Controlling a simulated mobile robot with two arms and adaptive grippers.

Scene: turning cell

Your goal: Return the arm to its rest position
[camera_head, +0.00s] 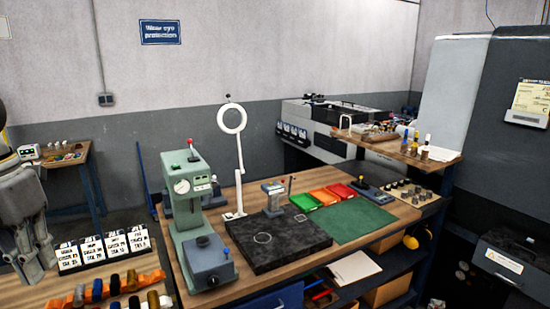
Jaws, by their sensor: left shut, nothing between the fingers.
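My left gripper (36,262) hangs at the left edge of the head view, fingers pointing down. It is shut and holds nothing. It is in front of the left bench, beside a row of white printed cards (104,247) and above the left end of an orange strip (75,303). Part of my left arm is cut off by the picture's edge. My right gripper is not in view.
A wooden workbench (185,262) carries a green press-like gauge (190,210), a black surface plate (270,243), a ring lamp (232,120), coloured trays (324,197) and a green mat (350,222). Several dark and brass pieces (115,284) stand along the orange strip. A grey machine (500,120) stands at right.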

